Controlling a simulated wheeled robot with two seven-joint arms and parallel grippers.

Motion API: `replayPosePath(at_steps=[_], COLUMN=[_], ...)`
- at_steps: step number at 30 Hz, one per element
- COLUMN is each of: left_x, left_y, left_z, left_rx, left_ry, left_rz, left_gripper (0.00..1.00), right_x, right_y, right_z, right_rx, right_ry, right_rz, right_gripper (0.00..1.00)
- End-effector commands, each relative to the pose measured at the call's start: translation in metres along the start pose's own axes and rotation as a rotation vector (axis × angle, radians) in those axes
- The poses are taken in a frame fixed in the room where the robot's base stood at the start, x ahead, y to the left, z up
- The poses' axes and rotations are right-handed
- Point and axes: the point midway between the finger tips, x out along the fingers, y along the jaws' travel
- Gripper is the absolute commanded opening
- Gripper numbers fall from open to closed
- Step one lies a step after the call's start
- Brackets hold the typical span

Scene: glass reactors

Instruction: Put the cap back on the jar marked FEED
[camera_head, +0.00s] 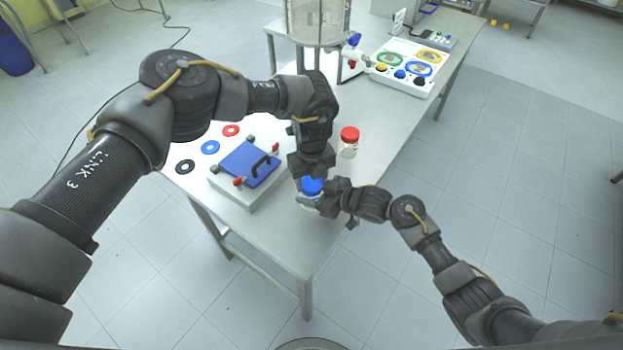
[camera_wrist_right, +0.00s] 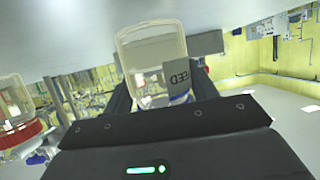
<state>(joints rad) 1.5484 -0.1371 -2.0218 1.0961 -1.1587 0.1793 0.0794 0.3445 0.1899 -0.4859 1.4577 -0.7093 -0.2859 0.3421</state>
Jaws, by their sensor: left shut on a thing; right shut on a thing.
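The FEED jar (camera_wrist_right: 150,62) is clear, with a grey label reading FEED. It appears upside down in the right wrist view, between the fingers of my right gripper (camera_wrist_right: 160,95). In the head view the jar (camera_head: 307,202) is near the table's front end, and my right gripper (camera_head: 322,200) is shut on it from the right. The blue cap (camera_head: 312,186) is at the jar's top, directly under my left gripper (camera_head: 312,175), which is shut on it. Whether the cap is seated or just above the rim is hidden.
A red-capped jar (camera_head: 349,142) stands just behind. A blue-topped fixture (camera_head: 250,165) is on the left, with red, blue and black rings (camera_head: 210,147) beside it. A glass reactor (camera_head: 318,25) and a white tray (camera_head: 405,66) are farther back. The table's right side is mostly clear.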

Motion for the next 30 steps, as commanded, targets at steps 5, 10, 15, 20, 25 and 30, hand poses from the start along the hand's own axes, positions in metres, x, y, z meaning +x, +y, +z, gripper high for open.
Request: replayPosePath(at_steps=[5,10,15,20,25,30], left_x=[0.000,0.000,0.000,-0.008,-0.030,-0.045], left_y=[0.001,0.001,0.000,-0.001,0.000,0.000], left_z=[0.000,0.000,0.000,0.000,0.001,0.000], left_rx=[-0.002,-0.003,-0.003,-0.004,-0.004,-0.004], left_ry=[0.000,0.000,0.000,0.000,-0.001,0.000], left_rz=[0.003,0.001,-0.001,-0.003,-0.003,-0.001], left_gripper=[0.60,0.74,0.74,0.74,0.74,0.74], right_x=[-0.001,0.000,0.000,0.000,0.000,0.000], right_y=[0.001,0.001,0.000,-0.001,0.000,0.000], right_z=[0.001,0.000,0.000,0.000,0.000,0.000], right_rx=[0.001,0.001,0.000,-0.001,0.000,0.000], right_ry=[-0.001,-0.001,0.000,0.000,0.000,-0.001], right_rz=[0.003,0.002,-0.001,-0.002,-0.001,0.000], right_gripper=[0.00,0.00,0.00,0.00,0.00,0.00])
